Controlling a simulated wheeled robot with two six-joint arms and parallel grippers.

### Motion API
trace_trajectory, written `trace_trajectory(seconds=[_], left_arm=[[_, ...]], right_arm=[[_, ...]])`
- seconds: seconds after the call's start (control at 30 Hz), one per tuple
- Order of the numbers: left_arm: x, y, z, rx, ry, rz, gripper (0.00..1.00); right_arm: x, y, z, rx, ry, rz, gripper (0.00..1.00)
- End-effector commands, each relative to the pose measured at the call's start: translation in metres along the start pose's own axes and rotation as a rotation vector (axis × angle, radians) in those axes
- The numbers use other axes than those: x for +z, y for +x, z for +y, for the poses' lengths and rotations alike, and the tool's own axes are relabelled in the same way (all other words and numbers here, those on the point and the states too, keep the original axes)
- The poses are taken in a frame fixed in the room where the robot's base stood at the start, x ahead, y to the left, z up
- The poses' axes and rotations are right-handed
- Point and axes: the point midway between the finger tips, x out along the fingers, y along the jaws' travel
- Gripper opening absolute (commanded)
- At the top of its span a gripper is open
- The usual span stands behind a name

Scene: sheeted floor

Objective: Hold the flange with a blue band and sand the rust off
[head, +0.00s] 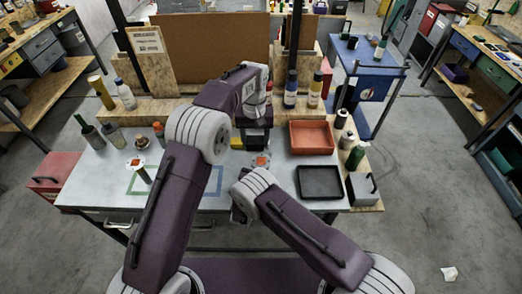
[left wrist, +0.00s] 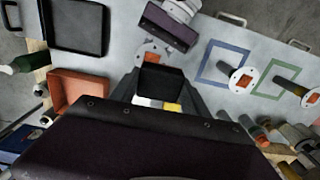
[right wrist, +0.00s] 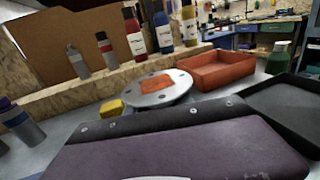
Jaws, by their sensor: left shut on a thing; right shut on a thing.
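A pale round flange (head: 262,160) with bolt holes and an orange rust patch is near the bench middle. It shows large in the right wrist view (right wrist: 150,88), tilted, just beyond my right gripper, whose fingers are hidden by its own body. I take it as held there; its band is hidden. My left gripper (left wrist: 160,88) is shut on a black block (left wrist: 160,80), close to the flange (left wrist: 150,50). Two more rusted flanges with posts stand on the bench: one by the blue outline (left wrist: 243,78), one by the green outline (left wrist: 312,98).
A red tray (head: 312,150) and a black tray (head: 321,195) lie right of the flange. A small yellow thing (right wrist: 110,108) is beside it. Several bottles line the back and left of the bench. My left arm crosses above the bench middle.

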Motion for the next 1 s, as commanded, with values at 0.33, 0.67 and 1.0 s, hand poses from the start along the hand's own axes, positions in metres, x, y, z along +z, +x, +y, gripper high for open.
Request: trace_trajectory(seconds=[0.33, 0.67, 1.0], left_arm=[[0.000, 0.009, 0.000, 0.000, 0.001, -0.001, 0.21], [0.001, 0.038, 0.000, -0.001, 0.001, -0.002, 0.21], [0.000, 0.068, 0.000, 0.000, 0.001, -0.001, 0.21]], right_arm=[[0.000, 0.000, 0.000, 0.000, 0.000, 0.000, 0.00], [0.000, 0.000, 0.000, 0.000, 0.000, -0.001, 0.00], [0.000, 0.000, 0.000, 0.000, 0.000, -0.001, 0.00]])
